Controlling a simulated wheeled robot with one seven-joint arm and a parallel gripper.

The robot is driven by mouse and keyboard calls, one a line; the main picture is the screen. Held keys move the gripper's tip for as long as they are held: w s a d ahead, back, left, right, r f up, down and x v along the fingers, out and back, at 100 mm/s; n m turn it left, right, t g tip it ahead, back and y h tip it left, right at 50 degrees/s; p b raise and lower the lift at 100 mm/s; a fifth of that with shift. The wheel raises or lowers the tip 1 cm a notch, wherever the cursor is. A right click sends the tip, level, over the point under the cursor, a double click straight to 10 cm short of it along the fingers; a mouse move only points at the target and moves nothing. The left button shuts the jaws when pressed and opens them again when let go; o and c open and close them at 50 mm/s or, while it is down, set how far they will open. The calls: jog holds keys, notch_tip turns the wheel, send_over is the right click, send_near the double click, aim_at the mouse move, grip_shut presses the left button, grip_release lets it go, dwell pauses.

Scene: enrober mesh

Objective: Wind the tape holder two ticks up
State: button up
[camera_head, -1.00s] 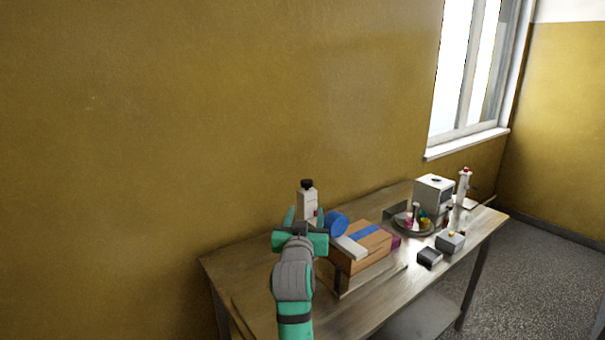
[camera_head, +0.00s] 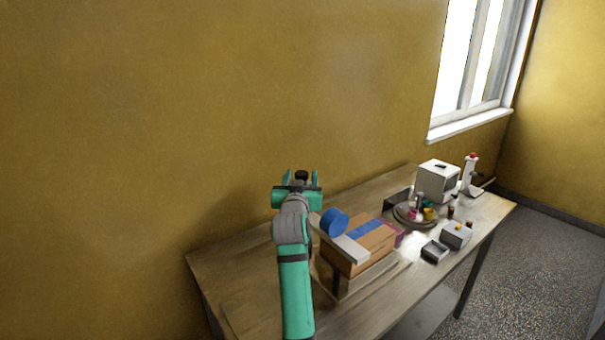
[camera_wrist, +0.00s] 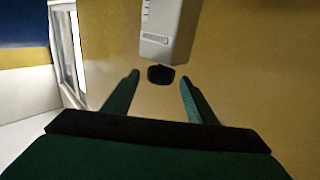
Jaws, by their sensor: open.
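A pale grey-white upright housing with printed marks (camera_wrist: 160,32) shows in the wrist view, with a black knob (camera_wrist: 160,75) at its end. I take this as the tape holder's post. A blue tape roll (camera_head: 334,222) is right of my gripper, by a cardboard box (camera_head: 368,246) with a blue strip.
A wooden table (camera_head: 235,262) stands along the yellow wall. To the right are a round tray (camera_head: 405,218) with small items, a white boxy device (camera_head: 437,181), a white stand (camera_head: 470,177), a grey box (camera_head: 456,235) and a dark open box (camera_head: 433,251). The table's left end is clear.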

jog(key=shift+w+a, duration=0.45)
jog(key=shift+w, duration=0.4)
jog(key=shift+w+d, duration=0.45)
jog(key=shift+d, duration=0.3)
jog(key=shift+a, duration=0.15)
jog(key=shift+c, duration=0.4)
jog(key=shift+a, duration=0.15)
jog(key=c, duration=1)
jog(key=shift+n+y, duration=0.3)
jog(key=shift+y, duration=0.2)
